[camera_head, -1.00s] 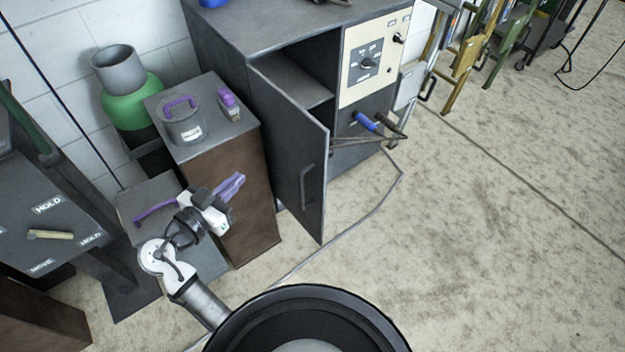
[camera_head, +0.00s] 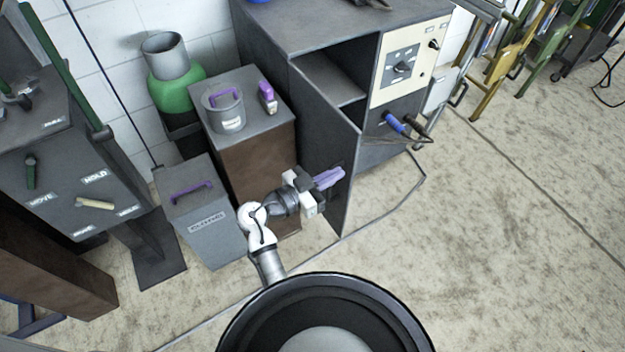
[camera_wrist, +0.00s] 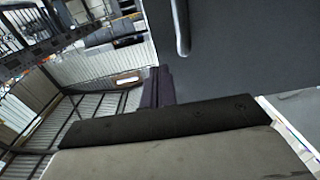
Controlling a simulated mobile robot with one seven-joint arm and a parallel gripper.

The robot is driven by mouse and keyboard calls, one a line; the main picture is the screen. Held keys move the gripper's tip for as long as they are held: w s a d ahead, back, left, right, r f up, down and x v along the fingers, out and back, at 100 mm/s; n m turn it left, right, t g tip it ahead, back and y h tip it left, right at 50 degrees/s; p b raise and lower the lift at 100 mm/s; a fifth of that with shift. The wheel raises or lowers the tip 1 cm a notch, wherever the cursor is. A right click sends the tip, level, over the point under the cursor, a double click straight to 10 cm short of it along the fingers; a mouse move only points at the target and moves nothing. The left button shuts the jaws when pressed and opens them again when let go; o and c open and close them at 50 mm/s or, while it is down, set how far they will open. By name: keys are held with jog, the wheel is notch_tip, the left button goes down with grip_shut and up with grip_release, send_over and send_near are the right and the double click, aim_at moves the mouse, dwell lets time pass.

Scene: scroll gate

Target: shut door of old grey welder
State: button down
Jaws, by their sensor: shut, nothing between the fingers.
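The old grey welder (camera_head: 310,32) is a dark grey cabinet with a cream control panel (camera_head: 402,65). Its door (camera_head: 345,208) stands open, swung out toward me, and the empty compartment (camera_head: 335,78) shows. My gripper (camera_head: 333,178), with purple fingers, is shut and empty in front of the door's outer face. It covers the door handle in the head view; I cannot tell whether it touches the door. In the wrist view the grey door (camera_wrist: 240,60) fills the upper right, with its handle (camera_wrist: 181,28) above and right of the purple fingers (camera_wrist: 156,88).
A brown-sided stand (camera_head: 255,150) carrying a grey canister (camera_head: 224,112) and a grey box (camera_head: 207,225) stand left of my arm. Blue and black cable plugs (camera_head: 395,123) stick out of the welder's front, with a cable on the floor.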

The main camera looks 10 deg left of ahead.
jog(key=shift+p+x, duration=0.3)
jog(key=shift+x, duration=1)
